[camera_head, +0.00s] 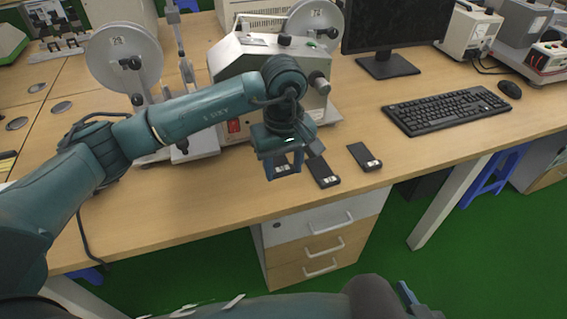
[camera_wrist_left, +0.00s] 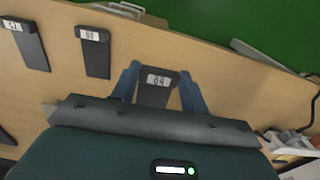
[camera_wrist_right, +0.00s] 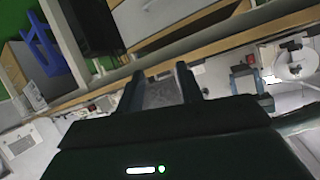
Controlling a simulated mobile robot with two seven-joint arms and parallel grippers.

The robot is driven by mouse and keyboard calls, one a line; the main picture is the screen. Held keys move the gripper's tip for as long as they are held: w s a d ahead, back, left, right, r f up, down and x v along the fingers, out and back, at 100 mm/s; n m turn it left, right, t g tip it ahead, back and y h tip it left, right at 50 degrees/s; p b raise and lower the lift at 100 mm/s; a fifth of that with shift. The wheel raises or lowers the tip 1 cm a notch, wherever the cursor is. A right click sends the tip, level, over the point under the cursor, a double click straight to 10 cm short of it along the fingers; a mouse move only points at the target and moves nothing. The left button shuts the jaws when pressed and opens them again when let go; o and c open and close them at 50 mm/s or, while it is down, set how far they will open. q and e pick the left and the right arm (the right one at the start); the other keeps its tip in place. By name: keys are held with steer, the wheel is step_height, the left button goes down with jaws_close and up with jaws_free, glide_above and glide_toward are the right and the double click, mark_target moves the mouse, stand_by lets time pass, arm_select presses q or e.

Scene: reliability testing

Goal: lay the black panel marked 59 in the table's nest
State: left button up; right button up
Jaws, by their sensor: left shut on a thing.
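My left gripper (camera_head: 284,166) is over the table near its front edge, its fingers pointing down. It is shut on a black panel (camera_wrist_left: 155,93), which lies between the two blue fingers in the left wrist view. The panel's white label shows two digits, too small to read surely. Two similar black panels lie to its right in the head view, a middle one (camera_head: 323,172) and a right one (camera_head: 366,157). I cannot make out the nest. My right gripper (camera_wrist_right: 158,88) shows in the right wrist view with its fingers apart; a grey surface shows between them.
A grey-white machine (camera_head: 250,60) with reels stands behind the left gripper. A keyboard (camera_head: 447,109), a mouse (camera_head: 510,89) and a monitor (camera_head: 395,25) are on the right. The wooden table (camera_head: 190,205) is clear at front left. Drawers (camera_head: 320,245) stand below.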

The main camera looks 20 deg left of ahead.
arm_select(q)
steer(key=shift+f+b, duration=0.95)
steer(key=shift+f, duration=0.25)
steer(key=shift+f+b, duration=0.7)
steer(key=shift+f, duration=0.2)
arm_select(e)
steer(key=shift+s+d+r+t, duration=0.3)
steer(key=shift+d+t, duration=0.05)
steer(key=shift+d, duration=0.1)
steer(key=shift+s+d+r+t, duration=0.25)
steer(key=shift+d+r+t, duration=0.05)
steer(key=shift+d+t, duration=0.1)
arm_select(q)
steer(key=shift+a, duration=0.1)
